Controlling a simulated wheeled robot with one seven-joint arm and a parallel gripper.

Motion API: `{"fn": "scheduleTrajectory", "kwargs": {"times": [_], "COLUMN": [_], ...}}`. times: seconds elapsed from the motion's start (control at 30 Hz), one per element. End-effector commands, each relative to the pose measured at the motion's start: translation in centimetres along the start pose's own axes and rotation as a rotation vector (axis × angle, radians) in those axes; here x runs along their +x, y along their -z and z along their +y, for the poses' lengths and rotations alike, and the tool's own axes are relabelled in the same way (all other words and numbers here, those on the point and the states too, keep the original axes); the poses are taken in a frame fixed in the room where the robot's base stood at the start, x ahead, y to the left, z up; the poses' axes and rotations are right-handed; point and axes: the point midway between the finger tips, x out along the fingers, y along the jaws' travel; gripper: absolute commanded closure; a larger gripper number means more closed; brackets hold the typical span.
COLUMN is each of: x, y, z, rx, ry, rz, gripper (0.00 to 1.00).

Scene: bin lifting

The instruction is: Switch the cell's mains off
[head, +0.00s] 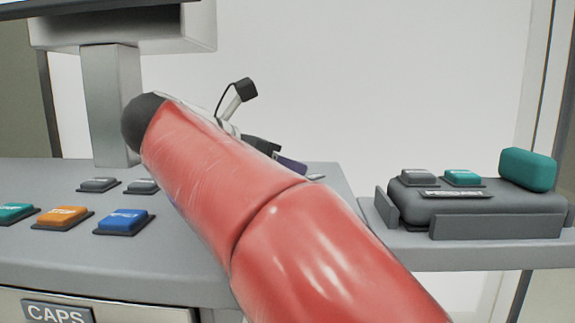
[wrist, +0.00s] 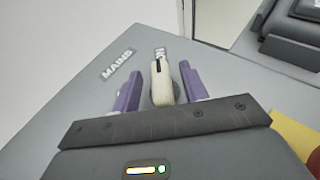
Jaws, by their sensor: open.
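The MAINS label (wrist: 117,65) lies on the grey console top in the wrist view. Just right of it is a beige switch lever (wrist: 161,84), with a small marked plate (wrist: 160,52) at its far end. My gripper (wrist: 159,69) is open, its two purple fingers on either side of the lever, with a visible gap on each side. In the head view my red arm reaches over the console and hides the switch; only a bit of my gripper (head: 290,163) shows behind it.
The console (head: 180,270) carries a blue button (head: 124,221), an orange button (head: 62,216), a teal button (head: 15,213) and two grey ones at left.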

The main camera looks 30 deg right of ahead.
Motion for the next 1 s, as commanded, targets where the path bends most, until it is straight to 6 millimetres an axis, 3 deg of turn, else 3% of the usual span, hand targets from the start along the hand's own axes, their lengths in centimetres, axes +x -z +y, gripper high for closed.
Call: {"fn": "scheduleTrajectory", "kwargs": {"times": [0.17,0.47,0.8,1.0], "x": [1.5,1.7,1.7,1.7], "y": [0.0,0.0,0.0,0.1], "z": [0.0,0.0,0.0,0.0], "rx": [0.0,0.0,0.0,-0.004], "ry": [0.001,-0.001,-0.001,-0.015], "rz": [0.001,0.001,0.001,0.0], "gripper": [0.56,0.58,1.0,1.0]}}
